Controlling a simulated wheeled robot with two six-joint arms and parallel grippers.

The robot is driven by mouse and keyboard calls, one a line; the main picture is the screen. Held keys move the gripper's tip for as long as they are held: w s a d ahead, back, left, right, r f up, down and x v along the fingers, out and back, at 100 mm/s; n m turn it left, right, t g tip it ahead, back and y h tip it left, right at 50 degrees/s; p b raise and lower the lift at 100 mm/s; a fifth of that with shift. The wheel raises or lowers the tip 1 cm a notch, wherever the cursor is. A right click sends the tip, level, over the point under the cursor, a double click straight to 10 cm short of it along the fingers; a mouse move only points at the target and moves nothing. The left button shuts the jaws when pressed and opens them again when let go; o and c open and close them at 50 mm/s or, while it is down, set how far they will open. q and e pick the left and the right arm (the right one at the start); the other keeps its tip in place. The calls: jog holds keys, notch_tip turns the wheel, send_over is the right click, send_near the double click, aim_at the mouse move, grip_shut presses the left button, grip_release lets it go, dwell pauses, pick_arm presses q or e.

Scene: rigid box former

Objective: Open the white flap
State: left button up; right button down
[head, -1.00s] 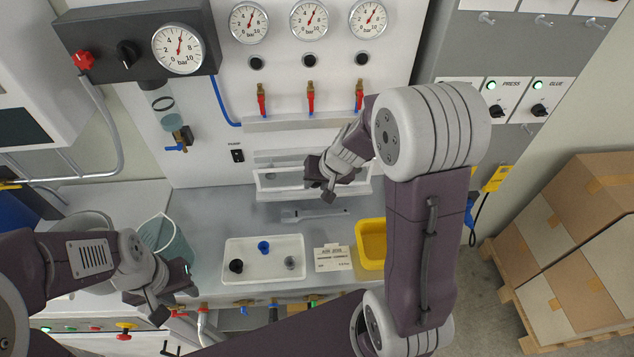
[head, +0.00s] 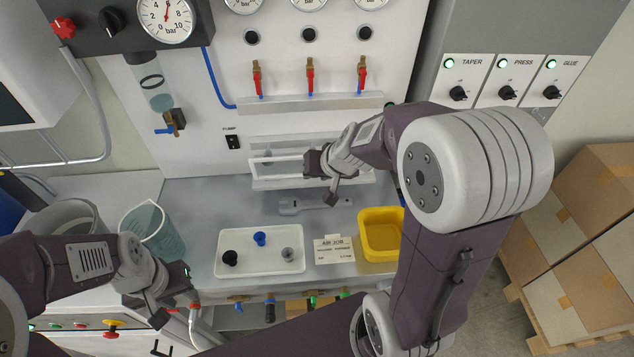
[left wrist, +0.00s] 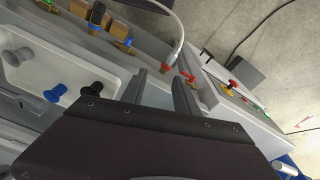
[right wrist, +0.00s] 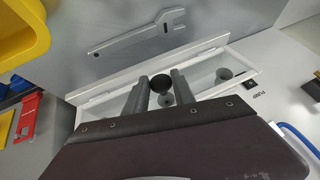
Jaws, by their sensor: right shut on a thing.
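The white flap (head: 262,172) is a white-framed panel low on the white wall panel, in the head view. Its frame also shows in the right wrist view (right wrist: 240,68). My right gripper (head: 320,178) is at the flap's front and covers part of it. In the right wrist view a round black knob (right wrist: 161,83) sits between its fingers, and the gripper is shut on it. Grey round parts show within the frame. I cannot tell how far the flap is tilted. My left gripper (head: 176,294) is open and empty at the bench's front left, fingers apart in the left wrist view (left wrist: 160,85).
A grey wrench (head: 300,206) lies just before the flap. A white tray (head: 285,266) with small knobs, a sign card (head: 333,250) and a yellow bin (head: 381,240) stand nearer. A clear jug (head: 155,232) stands left. Red-handled valves (head: 310,80) hang above.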

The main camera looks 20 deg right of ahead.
jog(key=t+b, duration=0.1)
jog(key=b, duration=0.2)
jog(key=s+f+t+b, duration=0.1)
jog(key=b, duration=0.2)
jog(key=f+t+b, duration=0.1)
jog(key=b, duration=0.2)
jog(key=shift+s+a+n+t+h, duration=0.25)
jog(key=shift+s+n+t+h, duration=0.05)
jog(key=shift+s+h, duration=0.1)
jog(key=shift+r, duration=0.1)
jog(key=c, duration=1)
grip_release()
jog(key=shift+c, duration=0.2)
